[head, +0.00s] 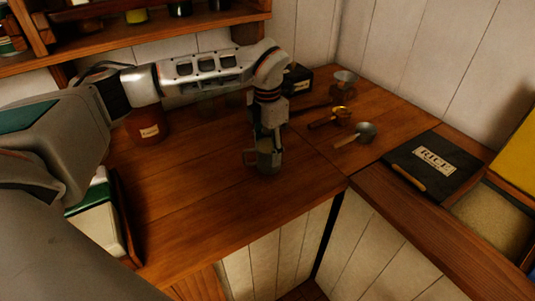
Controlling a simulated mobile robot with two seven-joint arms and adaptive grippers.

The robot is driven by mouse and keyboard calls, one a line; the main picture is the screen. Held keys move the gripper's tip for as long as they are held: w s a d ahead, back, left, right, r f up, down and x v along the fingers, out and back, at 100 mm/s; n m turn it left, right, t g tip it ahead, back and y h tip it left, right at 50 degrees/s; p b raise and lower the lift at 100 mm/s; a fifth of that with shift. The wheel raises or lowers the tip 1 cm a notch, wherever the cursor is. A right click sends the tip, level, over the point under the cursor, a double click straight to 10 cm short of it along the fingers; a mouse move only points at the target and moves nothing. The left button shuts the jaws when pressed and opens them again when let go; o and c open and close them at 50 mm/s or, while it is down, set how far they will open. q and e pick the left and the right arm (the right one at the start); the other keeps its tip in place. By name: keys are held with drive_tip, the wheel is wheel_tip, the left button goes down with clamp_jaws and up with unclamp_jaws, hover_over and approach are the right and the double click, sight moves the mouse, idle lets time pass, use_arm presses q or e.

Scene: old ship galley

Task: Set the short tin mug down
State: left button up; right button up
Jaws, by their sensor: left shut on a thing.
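The short tin mug (269,160) is a small grey-green mug, upright, with its handle on the left. It is over the wooden counter near the middle of the head view. My left gripper (268,138) points down from above and is shut on the mug. Its fingers hide part of the mug's upper part. I cannot tell whether the mug's bottom touches the counter. My right gripper is not in view.
Metal scoops or ladles (362,131) lie on the counter to the right. A black lid labelled RICE (432,160) lies further right by an open grain bin (492,215). A brown labelled jar (147,127) stands behind my left arm. Counter left of the mug is clear.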

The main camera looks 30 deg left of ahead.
use_arm(q)
wheel_tip(320, 180, down, 2)
drive_tip(key=shift+f, duration=0.1)
drive_tip(key=shift+f, duration=0.1)
drive_tip(key=o, duration=1.4)
